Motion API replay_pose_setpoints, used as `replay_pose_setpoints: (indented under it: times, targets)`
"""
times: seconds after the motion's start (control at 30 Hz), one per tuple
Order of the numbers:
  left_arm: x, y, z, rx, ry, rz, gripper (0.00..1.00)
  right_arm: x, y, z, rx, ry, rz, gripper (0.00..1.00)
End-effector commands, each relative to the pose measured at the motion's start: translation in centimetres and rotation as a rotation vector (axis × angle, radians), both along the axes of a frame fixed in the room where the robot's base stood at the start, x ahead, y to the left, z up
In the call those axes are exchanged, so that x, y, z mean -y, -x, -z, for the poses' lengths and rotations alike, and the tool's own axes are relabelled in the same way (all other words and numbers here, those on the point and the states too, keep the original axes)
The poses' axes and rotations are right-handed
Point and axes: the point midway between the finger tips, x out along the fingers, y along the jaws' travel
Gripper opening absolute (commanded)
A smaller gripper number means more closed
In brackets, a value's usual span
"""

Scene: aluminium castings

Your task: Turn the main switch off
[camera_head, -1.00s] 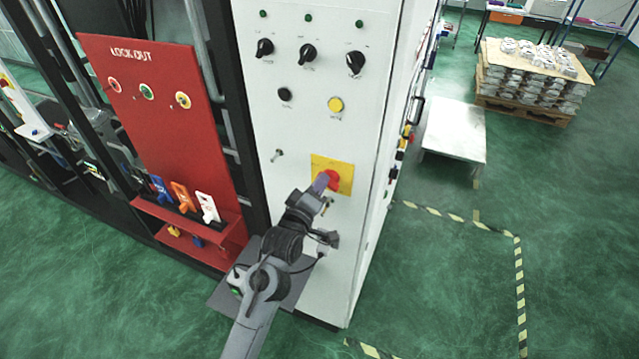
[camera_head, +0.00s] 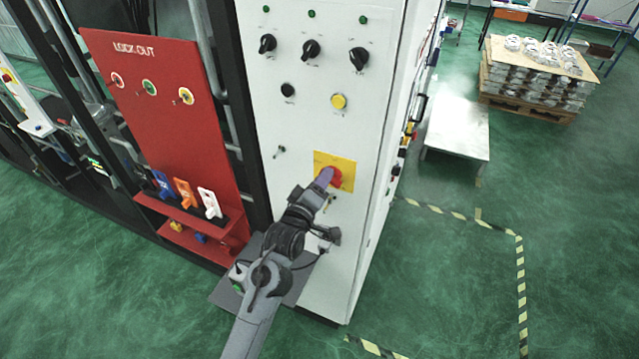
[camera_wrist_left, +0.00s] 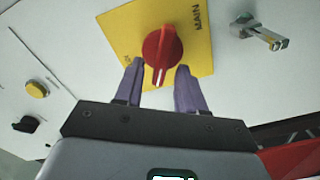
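The main switch is a red rotary knob (camera_head: 333,177) on a yellow plate (camera_head: 346,164) low on the white cabinet front. In the left wrist view the red knob (camera_wrist_left: 161,50) has a white mark on its grip, and the yellow plate (camera_wrist_left: 202,14) reads "MAIN". My left gripper (camera_head: 327,178) is at the switch. In the left wrist view its two purple fingers (camera_wrist_left: 158,72) are apart, with the lower part of the knob between their tips. I cannot tell whether they touch it. My right gripper is in neither view.
Black selector knobs (camera_head: 311,49) and a yellow button (camera_head: 339,102) sit higher on the white panel. A red lockout board (camera_head: 150,110) with colored tags stands to the left. A toggle or key switch (camera_wrist_left: 262,34) is beside the yellow plate.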

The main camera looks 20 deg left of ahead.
Motion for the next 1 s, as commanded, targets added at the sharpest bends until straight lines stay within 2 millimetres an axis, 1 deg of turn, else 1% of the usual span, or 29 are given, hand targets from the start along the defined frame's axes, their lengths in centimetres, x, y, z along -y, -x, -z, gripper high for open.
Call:
replay_pose_setpoints:
  times: [0.17,0.27,0.6,0.7,0.83,1.0]
  targets:
    - [0.0,0.9,0.2,-0.001,0.000,0.000,0.39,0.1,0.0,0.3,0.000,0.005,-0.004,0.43]
    - [0.0,2.0,0.3,0.000,0.001,0.000,0.39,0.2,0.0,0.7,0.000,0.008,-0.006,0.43]
    - [-0.2,7.7,0.3,-0.001,0.000,0.000,0.39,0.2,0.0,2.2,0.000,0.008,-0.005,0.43]
    - [-0.2,9.0,0.3,-0.001,0.000,0.000,0.39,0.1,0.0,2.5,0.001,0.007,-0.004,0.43]
    - [-0.2,10.2,0.1,0.000,0.000,0.001,0.39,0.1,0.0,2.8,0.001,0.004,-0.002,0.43]
    - [-0.2,10.8,0.0,0.000,0.000,0.001,0.39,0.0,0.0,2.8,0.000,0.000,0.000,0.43]
